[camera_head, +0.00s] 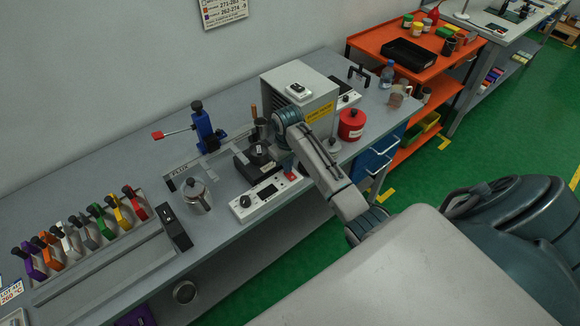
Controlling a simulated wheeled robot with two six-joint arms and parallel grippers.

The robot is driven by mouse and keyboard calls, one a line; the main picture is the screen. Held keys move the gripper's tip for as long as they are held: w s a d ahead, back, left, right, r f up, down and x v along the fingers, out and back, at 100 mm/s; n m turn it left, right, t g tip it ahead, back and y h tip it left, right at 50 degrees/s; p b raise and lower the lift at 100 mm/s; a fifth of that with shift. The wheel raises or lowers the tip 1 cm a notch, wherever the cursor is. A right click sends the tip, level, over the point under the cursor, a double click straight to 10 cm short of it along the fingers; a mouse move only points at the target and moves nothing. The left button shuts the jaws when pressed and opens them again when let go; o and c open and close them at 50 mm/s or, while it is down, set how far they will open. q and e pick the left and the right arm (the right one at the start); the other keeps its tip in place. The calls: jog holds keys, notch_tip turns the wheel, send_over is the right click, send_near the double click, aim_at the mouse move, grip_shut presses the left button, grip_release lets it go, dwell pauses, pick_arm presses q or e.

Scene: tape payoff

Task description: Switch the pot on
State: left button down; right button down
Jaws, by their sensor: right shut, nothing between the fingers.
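A small dark pot unit (254,165) stands on the grey bench, left of my right forearm. In front of it lies a white control box (258,198) with a black knob (245,202) and a small red part (291,176) at its right end. My right arm reaches in from the lower right and bends down at the wrist. My right gripper (287,163) is shut and empty, close to the right end of the control box. Its fingertips are small and dark here, and I cannot tell whether they touch the box. My left gripper is not in view.
A grey cabinet (292,85) stands behind my wrist. A red canister (352,125) is to the right.

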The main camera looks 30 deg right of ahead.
jog(key=shift+f, duration=0.35)
jog(key=shift+r+p, duration=0.75)
jog(key=shift+r, duration=2.8)
